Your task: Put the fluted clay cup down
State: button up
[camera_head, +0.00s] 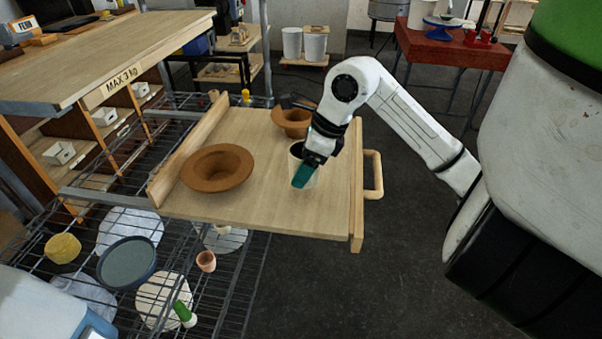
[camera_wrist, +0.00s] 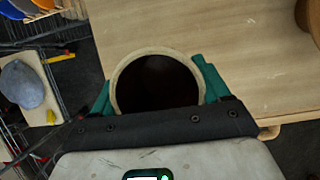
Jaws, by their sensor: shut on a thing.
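The fluted clay cup (camera_head: 297,153) is pale with a dark inside, and part of it is hidden behind my gripper in the head view. My gripper (camera_head: 305,173) is shut on it. In the wrist view the cup (camera_wrist: 157,82) opens toward the camera, its round pale rim between the teal fingers of my gripper (camera_wrist: 156,90). The cup is over the right part of a wooden board (camera_head: 255,207). I cannot tell whether its base touches the board.
A brown wide-rimmed bowl (camera_head: 217,168) stands on the board's left, and another (camera_head: 293,120) at its back, behind my gripper. A raised wooden strip (camera_head: 187,150) edges the left; a handle (camera_head: 374,176) sticks out right. The board's front middle is bare.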

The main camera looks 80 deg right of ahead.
jog(key=shift+w+d+f, duration=0.1)
jog(key=shift+w+f, duration=0.1)
jog(key=shift+f, duration=0.1)
jog(key=f, duration=0.1)
jog(key=f+p, duration=0.1)
jog(key=f, duration=0.1)
jog(key=shift+w, duration=0.2)
jog(key=shift+d+f, duration=0.1)
jog(key=shift+f, duration=0.2)
jog(key=shift+f, duration=0.15)
jog(key=o, duration=1.2)
